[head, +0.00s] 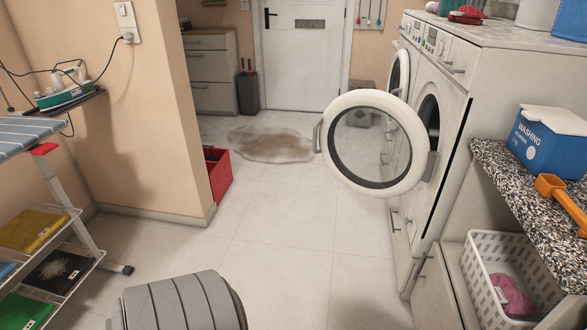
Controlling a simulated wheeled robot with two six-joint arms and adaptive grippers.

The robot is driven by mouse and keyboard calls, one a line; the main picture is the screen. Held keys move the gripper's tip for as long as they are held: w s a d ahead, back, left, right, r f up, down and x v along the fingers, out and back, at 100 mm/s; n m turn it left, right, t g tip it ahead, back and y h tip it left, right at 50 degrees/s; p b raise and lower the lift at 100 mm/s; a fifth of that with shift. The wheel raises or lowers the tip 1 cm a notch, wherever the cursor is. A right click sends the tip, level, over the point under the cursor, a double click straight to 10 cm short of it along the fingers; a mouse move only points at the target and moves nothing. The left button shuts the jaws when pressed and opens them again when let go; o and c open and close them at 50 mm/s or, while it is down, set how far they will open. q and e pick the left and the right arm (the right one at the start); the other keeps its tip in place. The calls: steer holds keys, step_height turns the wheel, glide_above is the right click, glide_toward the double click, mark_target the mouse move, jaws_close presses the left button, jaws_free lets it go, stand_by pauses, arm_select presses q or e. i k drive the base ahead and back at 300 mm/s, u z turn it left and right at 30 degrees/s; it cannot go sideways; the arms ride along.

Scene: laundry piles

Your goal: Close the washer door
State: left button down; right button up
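The washer door (373,143) is a round white ring with a clear glass window. It stands wide open, swung out to the left of the front washer (454,92), with a handle (317,134) on its left edge. The dark drum opening shows behind the door's right edge, partly hidden by it. Neither of my grippers shows in the head view.
A counter (497,161) with a blue washing box (549,138) and an orange scoop (562,200) is at right. A white basket (484,263) holds pink cloth below. An ironing board and rack (55,208) are left. The middle floor (290,235) is clear.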

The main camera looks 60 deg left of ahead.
mark_target(420, 167)
steer(key=k, duration=1.1)
steer(key=u, duration=0.9)
steer(key=i, duration=0.75)
steer(key=u, duration=0.65)
steer(key=i, duration=1.1)
steer(key=z, duration=0.4)
